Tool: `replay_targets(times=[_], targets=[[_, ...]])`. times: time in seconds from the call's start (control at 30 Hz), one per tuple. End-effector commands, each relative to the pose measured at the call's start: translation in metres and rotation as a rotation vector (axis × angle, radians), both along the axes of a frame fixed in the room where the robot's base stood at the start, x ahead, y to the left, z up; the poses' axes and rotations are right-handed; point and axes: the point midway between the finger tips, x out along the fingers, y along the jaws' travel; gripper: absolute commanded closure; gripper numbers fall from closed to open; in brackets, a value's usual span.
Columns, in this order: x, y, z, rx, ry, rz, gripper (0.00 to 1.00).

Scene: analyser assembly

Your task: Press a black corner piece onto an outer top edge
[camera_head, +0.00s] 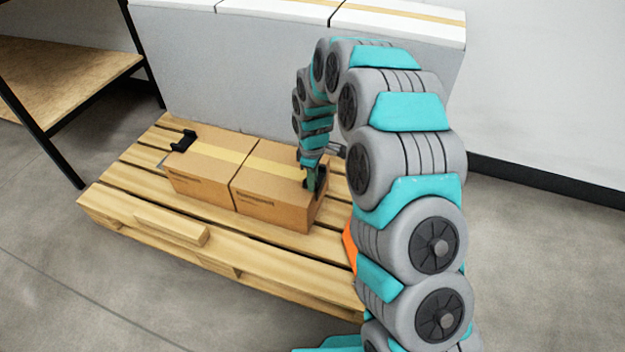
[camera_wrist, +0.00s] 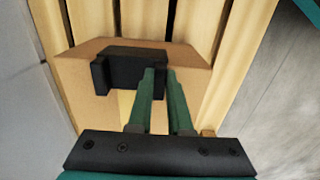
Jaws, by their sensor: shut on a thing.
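Two cardboard boxes with a tan tape strip along the top stand end to end on a wooden pallet (camera_head: 115,200): a left box (camera_head: 192,187) and a right box (camera_head: 262,205). One black corner piece (camera_head: 183,141) sits at the outer top edge of the left box. My gripper (camera_head: 313,183) is over the outer right end of the right box. In the wrist view its green fingers (camera_wrist: 160,80) are close together, shut on another black corner piece (camera_wrist: 125,70). That piece lies at the box's outer top edge. Whether it is fully seated is unclear.
A loose wooden block (camera_head: 172,226) lies on the pallet in front of the boxes. A grey partition (camera_head: 230,75) with white tops stands close behind. A shelf with a black frame (camera_head: 70,75) is at the left. Open floor lies in front.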

Motion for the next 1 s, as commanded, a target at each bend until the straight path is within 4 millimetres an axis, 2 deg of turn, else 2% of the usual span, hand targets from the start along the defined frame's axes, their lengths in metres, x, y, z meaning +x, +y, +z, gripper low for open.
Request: replay_targets(times=[0.23, 0.27, 0.53, 0.83, 1.0], targets=[[0.0001, 0.0000, 0.0001, 0.000, 0.000, 0.000, 1.00], [0.0001, 0.0000, 0.0001, 0.000, 0.000, 0.000, 0.79], [0.0000, 0.0000, 0.0001, 0.000, 0.000, 0.000, 0.49], [0.0001, 0.0000, 0.0008, 0.000, 0.000, 0.000, 0.48], [0.0005, 0.0001, 0.0080, 0.001, -0.001, 0.000, 0.48]])
